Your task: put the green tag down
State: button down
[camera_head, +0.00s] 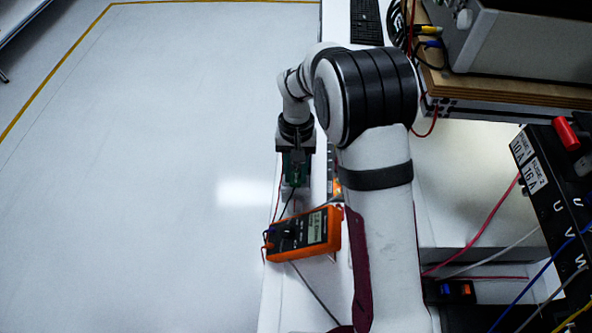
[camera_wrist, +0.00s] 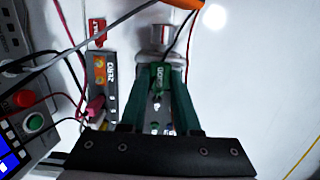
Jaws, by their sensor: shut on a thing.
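The green tag (camera_wrist: 158,76) shows in the wrist view, with pale lettering, between the tips of my gripper (camera_wrist: 158,70). My gripper's two green fingers are shut on it. A dark cable runs up from the tag past a silver cylindrical part (camera_wrist: 162,36) just beyond the fingertips. In the head view my gripper (camera_head: 296,176) points down over the white bench strip, behind the orange multimeter. The tag cannot be told apart from the green fingers there. Whether the tag touches anything below is unclear.
The orange multimeter (camera_head: 304,234) with its leads lies close by. In the wrist view, a red tag (camera_wrist: 97,31) and a grey labelled block (camera_wrist: 103,72) lie left of the fingers, with loose wires across. A panel with red and green buttons (camera_wrist: 25,112) stands farther left.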

jog(key=c, duration=0.6)
grip_release()
jog(key=shift+f, duration=0.1)
notch_tip(320, 180, up, 11)
jog(key=w, duration=0.2)
jog(key=s+d+r+m, duration=0.1)
jog(key=s+d+r, duration=0.3)
jog(key=s+r, duration=0.25)
jog(key=s+d+f+m, duration=0.1)
jog(key=s, duration=0.6)
jog(key=s+d+f+m+t+y, duration=0.1)
jog(key=s+d+m, duration=0.1)
jog(key=s, duration=0.5)
jog(key=s+d+f+m, duration=0.1)
jog(key=s+d, duration=0.1)
jog(key=s, duration=0.5)
jog(key=shift+s+d+m+t+y, duration=0.1)
jog(key=shift+d+m+t+y, duration=0.1)
jog(key=shift+m+t+y, duration=0.15)
